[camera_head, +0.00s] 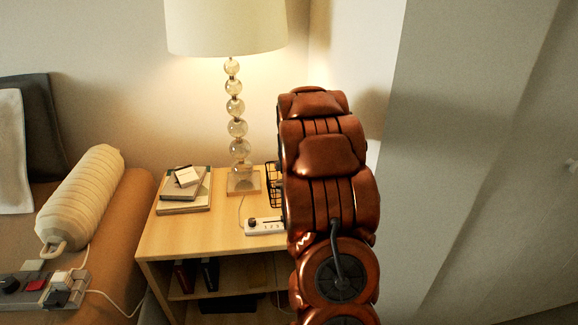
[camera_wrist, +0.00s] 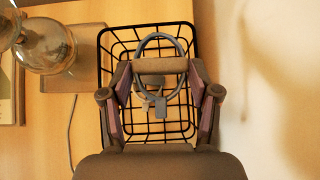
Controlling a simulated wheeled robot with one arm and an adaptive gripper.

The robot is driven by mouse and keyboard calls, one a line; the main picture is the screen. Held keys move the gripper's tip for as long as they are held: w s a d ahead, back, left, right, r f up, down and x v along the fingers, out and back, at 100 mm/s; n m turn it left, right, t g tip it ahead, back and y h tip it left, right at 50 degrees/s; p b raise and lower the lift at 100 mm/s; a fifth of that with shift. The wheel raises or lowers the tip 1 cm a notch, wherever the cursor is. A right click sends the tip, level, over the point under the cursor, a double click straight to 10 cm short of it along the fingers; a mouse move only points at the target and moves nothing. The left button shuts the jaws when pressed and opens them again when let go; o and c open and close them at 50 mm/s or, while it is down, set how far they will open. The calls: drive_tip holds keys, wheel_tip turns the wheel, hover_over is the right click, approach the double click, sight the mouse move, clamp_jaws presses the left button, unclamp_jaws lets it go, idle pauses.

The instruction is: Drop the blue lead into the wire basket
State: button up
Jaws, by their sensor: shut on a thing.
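The wire basket is a black open grid; it stands on the wooden bedside table at the wall side. In the wrist view its rim (camera_wrist: 148,25) surrounds the lead from above; in the head view only its left side (camera_head: 272,185) shows beside my arm. The blue lead (camera_wrist: 160,105) is a grey-blue coiled loop with small plug ends. My gripper (camera_wrist: 160,67) is shut on the lead's thick band, over the basket's opening. How high the lead is above the basket floor I cannot tell. My arm hides the gripper in the head view.
A lamp (camera_head: 237,128) with glass balls stands left of the basket; its base is close in the wrist view. Books (camera_head: 185,192) and a white power strip (camera_head: 264,226) are on the table (camera_head: 222,230). The wall is close on the right.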

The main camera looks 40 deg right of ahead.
drive_tip(key=o, duration=1.2)
drive_tip(key=shift+r, duration=0.1)
drive_tip(key=shift+v, duration=5.95)
drive_tip(key=shift+a, duration=0.1)
